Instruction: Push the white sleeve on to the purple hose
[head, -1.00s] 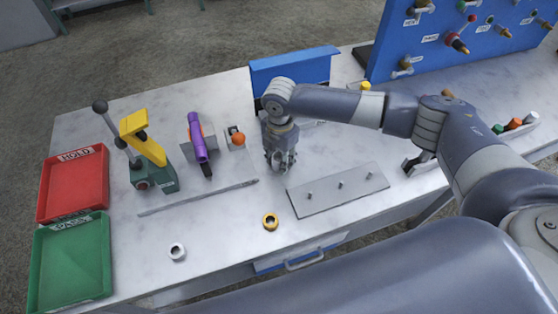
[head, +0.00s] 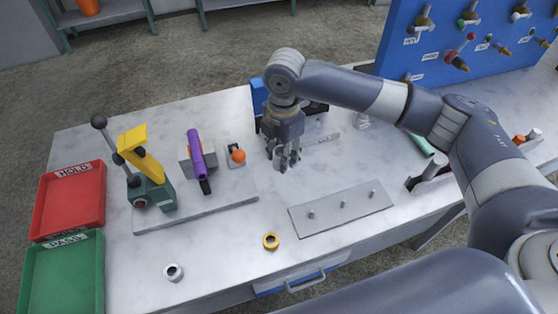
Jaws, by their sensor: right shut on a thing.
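The purple hose (head: 196,146) lies in a grey holder on the left half of the table, with a dark piece (head: 205,187) at its near end. A white ring, which looks like a sleeve (head: 173,272), stands alone near the table's front edge. My right gripper (head: 284,165) points down over the table, to the right of the hose and apart from it. It is shut on a small pale thing mostly hidden between its fingers; I cannot tell what that is. My left gripper is not in view.
A green and yellow lever press (head: 150,165) stands left of the hose, and an orange knob (head: 238,155) right of it. A yellow ring (head: 271,240) and a pegged plate (head: 341,207) lie in front. Red (head: 72,202) and green (head: 62,278) trays are at left.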

